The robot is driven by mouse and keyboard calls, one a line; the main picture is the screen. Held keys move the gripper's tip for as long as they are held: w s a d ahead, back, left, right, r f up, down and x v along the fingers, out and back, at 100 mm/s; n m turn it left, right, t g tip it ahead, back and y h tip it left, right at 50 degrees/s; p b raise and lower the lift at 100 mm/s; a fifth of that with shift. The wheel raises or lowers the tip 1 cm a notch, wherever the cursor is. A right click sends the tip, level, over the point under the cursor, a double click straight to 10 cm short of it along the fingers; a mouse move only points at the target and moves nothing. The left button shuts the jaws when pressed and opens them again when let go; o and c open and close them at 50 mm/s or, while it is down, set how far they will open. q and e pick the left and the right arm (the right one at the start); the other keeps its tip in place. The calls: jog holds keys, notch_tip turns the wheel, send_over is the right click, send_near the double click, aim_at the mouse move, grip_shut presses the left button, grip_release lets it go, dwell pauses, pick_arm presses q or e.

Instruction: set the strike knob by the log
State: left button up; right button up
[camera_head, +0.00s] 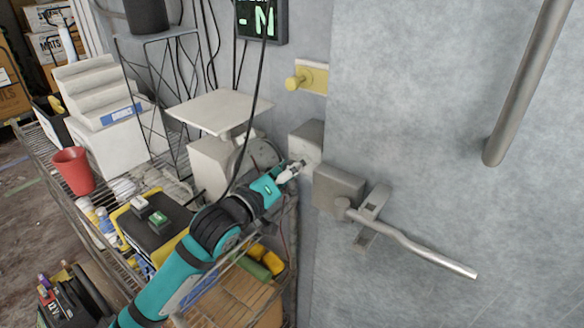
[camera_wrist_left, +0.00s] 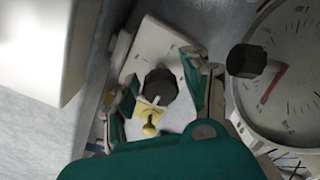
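In the left wrist view a black round knob (camera_wrist_left: 160,86) with a pale pointer line sits on a white plate (camera_wrist_left: 155,45) with small marks. A yellow tag and a small yellow stud (camera_wrist_left: 149,130) are below it. My left gripper (camera_wrist_left: 165,88) is open, its fingers on either side of the knob with gaps visible. In the head view my left gripper (camera_head: 291,172) is at the grey strike box (camera_head: 307,142) on the door frame; the knob is hidden there. I cannot make out a log. My right gripper is not in view.
A round dial (camera_wrist_left: 290,75) with a red needle and its own black knob (camera_wrist_left: 247,61) is close on the right in the wrist view.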

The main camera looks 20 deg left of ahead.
pick_arm(q)
grip_shut()
jog(key=m+p, duration=0.2)
jog(key=m, duration=0.1)
jog(key=shift+r+m, duration=0.1)
jog(key=shift+m, duration=0.3)
jog(key=m+p, duration=0.2)
jog(key=m, duration=0.2)
jog(key=shift+a+m+p, duration=0.1)
jog(key=shift+m+p, duration=0.2)
jog(key=m+p, duration=0.2)
jog(key=m, duration=0.3)
jog(key=shift+m+p, duration=0.45)
jog(key=shift+m, duration=1.65)
